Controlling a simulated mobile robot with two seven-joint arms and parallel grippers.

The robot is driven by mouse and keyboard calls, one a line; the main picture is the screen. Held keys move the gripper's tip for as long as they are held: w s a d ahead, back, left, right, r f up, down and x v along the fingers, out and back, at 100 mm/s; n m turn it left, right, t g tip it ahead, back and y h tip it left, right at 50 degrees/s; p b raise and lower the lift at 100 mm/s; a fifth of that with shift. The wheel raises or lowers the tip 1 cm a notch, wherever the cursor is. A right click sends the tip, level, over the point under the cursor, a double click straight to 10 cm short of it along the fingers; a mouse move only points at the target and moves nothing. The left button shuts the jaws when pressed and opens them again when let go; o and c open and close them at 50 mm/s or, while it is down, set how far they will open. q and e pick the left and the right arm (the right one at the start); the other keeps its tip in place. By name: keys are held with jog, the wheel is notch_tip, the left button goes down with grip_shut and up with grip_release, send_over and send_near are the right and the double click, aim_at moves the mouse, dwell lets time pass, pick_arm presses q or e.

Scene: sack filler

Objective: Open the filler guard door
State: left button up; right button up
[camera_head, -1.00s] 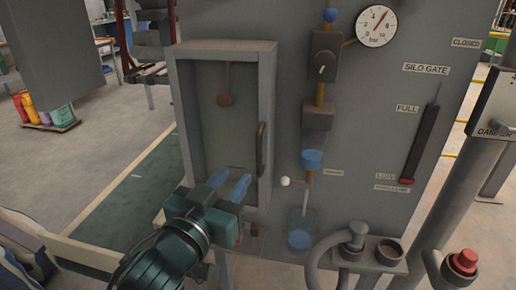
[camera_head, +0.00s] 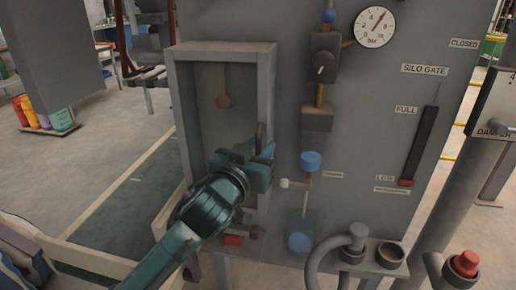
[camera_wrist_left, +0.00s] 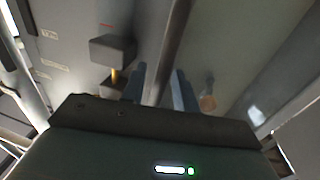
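The filler guard door (camera_head: 222,125) is a see-through panel in a grey frame on the front of the machine, and it looks shut. Its dark upright handle (camera_head: 261,136) is at the right side, with the lower part hidden by my left gripper. My left gripper (camera_head: 257,156) is at the handle's lower part, its blue fingers apart. In the left wrist view the two fingers (camera_wrist_left: 160,88) are apart, with a dark upright bar between them in the picture. I cannot tell whether they touch the handle. My right gripper is not in view.
Right of the door are a pressure gauge (camera_head: 374,27), a blue-capped valve (camera_head: 311,161) with a white-knobbed lever (camera_head: 285,184), and a hose (camera_head: 330,250). A red button (camera_head: 465,263) stands at the lower right. Open floor lies to the left.

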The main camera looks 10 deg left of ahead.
pick_arm(q)
jog(key=shift+c, duration=0.4)
grip_shut()
jog(key=shift+s, duration=0.1)
